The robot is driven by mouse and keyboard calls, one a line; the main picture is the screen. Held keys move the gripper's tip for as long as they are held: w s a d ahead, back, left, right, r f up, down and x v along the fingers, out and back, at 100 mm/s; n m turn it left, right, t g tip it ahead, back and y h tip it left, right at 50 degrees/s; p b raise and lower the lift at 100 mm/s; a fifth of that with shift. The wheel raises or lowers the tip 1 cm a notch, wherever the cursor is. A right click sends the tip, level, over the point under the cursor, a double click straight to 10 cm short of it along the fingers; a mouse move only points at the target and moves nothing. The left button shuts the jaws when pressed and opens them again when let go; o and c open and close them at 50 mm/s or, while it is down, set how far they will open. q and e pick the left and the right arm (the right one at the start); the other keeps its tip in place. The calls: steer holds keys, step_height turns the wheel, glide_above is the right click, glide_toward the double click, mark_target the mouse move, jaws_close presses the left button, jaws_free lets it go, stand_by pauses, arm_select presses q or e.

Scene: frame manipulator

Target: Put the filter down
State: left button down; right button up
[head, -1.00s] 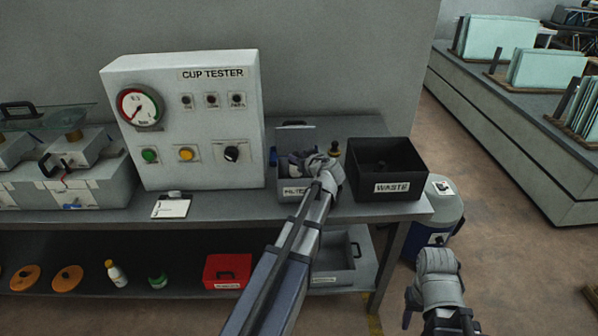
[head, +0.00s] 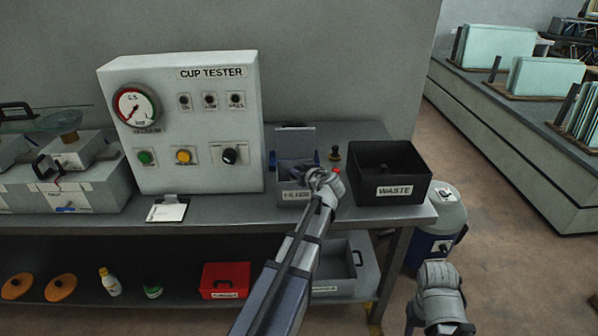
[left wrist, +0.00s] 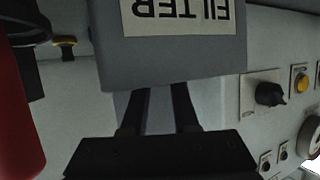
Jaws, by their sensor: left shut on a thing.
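A small grey bin (head: 293,193) with a FILTER label stands on the bench, its lid flap raised at the back. Its label shows upside down in the left wrist view (left wrist: 180,15). My left gripper (head: 322,180) is at the bin's front right corner. In the left wrist view its two dark fingers (left wrist: 160,98) run behind the bin's edge, so their tips and what they hold are hidden. A red part (head: 336,170) shows beside the gripper; I cannot tell what it belongs to. My right gripper (head: 440,290) hangs low at right, its jaws unclear.
A black WASTE bin (head: 390,172) stands just right of the gripper. A small yellow-based knob (head: 335,153) is behind. The white CUP TESTER cabinet (head: 185,125) is at left, with a card (head: 167,211) before it. A lower shelf holds a red box (head: 225,281).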

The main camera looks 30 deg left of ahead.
arm_select(q)
steer(key=shift+f, duration=0.25)
steer(key=shift+c, duration=2.3)
jaws_free()
steer(key=shift+r, duration=0.2)
steer(key=shift+s+d+r+p, duration=0.2)
steer(key=shift+r+p, duration=0.6)
steer(key=shift+p, duration=0.1)
steer(key=p+v, duration=0.3)
steer(key=v, duration=0.8)
steer(key=shift+d+p, duration=0.15)
steer(key=shift+p, duration=0.25)
